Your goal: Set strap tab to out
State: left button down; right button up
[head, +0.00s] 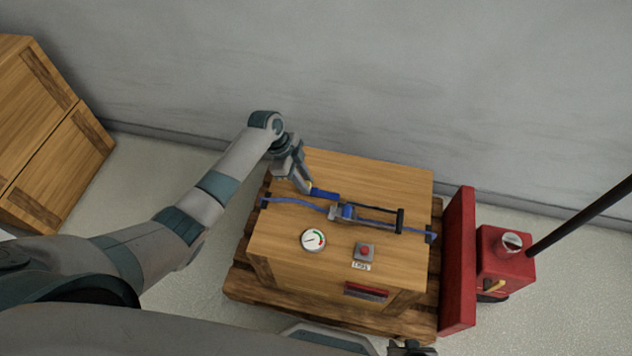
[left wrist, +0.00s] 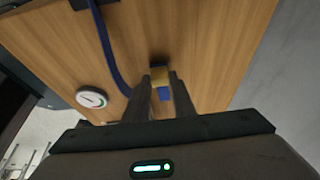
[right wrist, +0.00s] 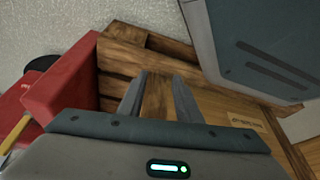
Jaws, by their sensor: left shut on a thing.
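The strap tab is a small yellow piece with blue beside it, seen between my left fingertips in the left wrist view (left wrist: 158,76). In the head view a blue piece (head: 325,194) extends from those fingertips above the crate top. My left gripper (head: 307,188) is shut on the tab, and its fingers partly hide it. The blue strap (head: 290,202) crosses the crate top to a grey and blue ratchet buckle (head: 343,212) with a dark handle frame on its right. My right gripper (right wrist: 157,95) is open and empty, low beside the pallet.
The wooden crate (head: 385,180) sits on a pallet (head: 290,300). A round gauge (head: 313,240) and a red button (head: 365,251) are on its top. A red pallet jack (head: 458,270) stands right. More crates (head: 35,130) stand left. A grey wall is behind.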

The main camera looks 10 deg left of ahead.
aim_at(289, 187)
pick_arm(q)
jog(key=a, duration=0.5)
pick_arm(e)
jog(key=shift+a+f, duration=0.1)
jog(key=shift+a, duration=0.5)
pick_arm(q)
jog(key=c, duration=1.5)
grip_release()
jog(key=shift+r, duration=0.1)
jog(key=v, duration=1.7)
jog(key=shift+a, duration=0.15)
pick_arm(e)
jog(key=shift+d, duration=0.8)
jog(key=shift+a, duration=0.25)
